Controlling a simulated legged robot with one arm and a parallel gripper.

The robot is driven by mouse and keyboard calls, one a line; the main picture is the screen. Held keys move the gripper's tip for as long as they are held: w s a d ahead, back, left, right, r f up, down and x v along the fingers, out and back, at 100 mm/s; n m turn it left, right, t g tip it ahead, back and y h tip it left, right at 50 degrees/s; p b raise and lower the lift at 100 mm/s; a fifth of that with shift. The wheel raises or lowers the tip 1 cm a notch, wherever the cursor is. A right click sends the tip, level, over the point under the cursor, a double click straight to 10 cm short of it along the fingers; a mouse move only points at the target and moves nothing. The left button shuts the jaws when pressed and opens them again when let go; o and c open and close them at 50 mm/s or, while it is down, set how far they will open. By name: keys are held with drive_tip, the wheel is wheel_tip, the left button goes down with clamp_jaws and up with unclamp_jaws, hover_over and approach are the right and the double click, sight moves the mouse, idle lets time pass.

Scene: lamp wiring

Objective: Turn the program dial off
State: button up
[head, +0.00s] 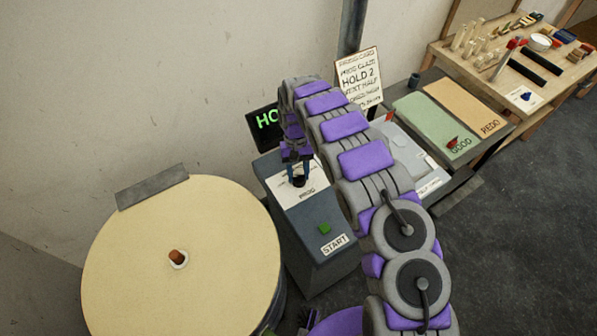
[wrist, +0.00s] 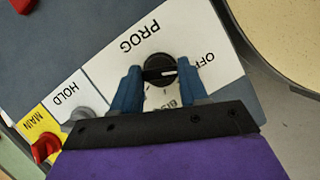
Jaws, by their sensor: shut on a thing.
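The program dial (wrist: 158,66) is a round black knob with a raised grip bar and a light mark, on a white plate labelled PROG. The word OFF (wrist: 203,61) is printed on the plate to its right in the wrist view; other lettering below it is partly hidden. My gripper (wrist: 160,76) has its two blue fingers on opposite sides of the dial, shut on it. In the head view my gripper (head: 299,172) reaches down to the top of the grey console (head: 318,215), and the dial is mostly hidden there.
A green START button (head: 324,229) is on the console front. A grey HOLD knob (wrist: 82,115) and red MAIN knob (wrist: 46,148) are beside the PROG plate. A dark display (head: 262,120) shows green letters, partly covered. A round cream table (head: 140,260) stands left.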

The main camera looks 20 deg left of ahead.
drive_tip(key=shift+w+a, duration=0.1)
idle(0.4)
drive_tip(key=o, duration=1.1)
drive_tip(key=shift+a, duration=0.1)
drive_tip(key=shift+c, duration=0.2)
drive_tip(key=shift+r, duration=0.1)
